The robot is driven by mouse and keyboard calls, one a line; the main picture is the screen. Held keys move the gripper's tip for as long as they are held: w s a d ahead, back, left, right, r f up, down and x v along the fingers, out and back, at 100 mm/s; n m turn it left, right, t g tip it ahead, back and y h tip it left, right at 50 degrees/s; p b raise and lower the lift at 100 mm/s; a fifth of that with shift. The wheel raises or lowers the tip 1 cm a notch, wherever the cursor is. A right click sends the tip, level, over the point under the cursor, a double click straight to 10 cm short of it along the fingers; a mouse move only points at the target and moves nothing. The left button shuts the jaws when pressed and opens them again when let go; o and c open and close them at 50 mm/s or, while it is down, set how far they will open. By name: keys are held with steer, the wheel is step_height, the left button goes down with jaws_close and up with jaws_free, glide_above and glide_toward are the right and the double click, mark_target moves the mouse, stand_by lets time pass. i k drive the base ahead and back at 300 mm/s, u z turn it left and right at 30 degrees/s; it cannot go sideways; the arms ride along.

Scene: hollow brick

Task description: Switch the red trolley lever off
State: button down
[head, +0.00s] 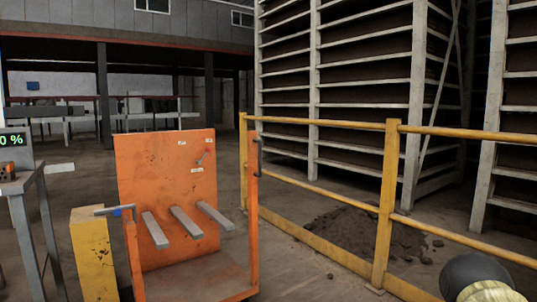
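The orange trolley (165,185) stands left of centre in the head view, with a tall scuffed back panel and several grey bars sticking out toward me. A small lever (202,158) with a reddish part sits on the upper right of the panel. It appears tilted up and to the right. Small pale labels lie around it, too small to read. My gripper is not in view, so nothing shows of its state or its distance from the lever.
A yellow railing (388,200) runs along the right, beside the trolley. A yellow post (92,255) and a grey stand (40,220) with a display are at the left. Dark rubble (365,232) lies behind the railing, before tall racks (365,85). A dark rounded part intrudes at bottom right.

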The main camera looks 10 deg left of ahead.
mark_target(208, 149)
steer(key=z, duration=0.25)
steer(key=i, duration=0.65)
steer(key=u, duration=0.55)
steer(key=i, duration=0.75)
steer(key=u, duration=0.7)
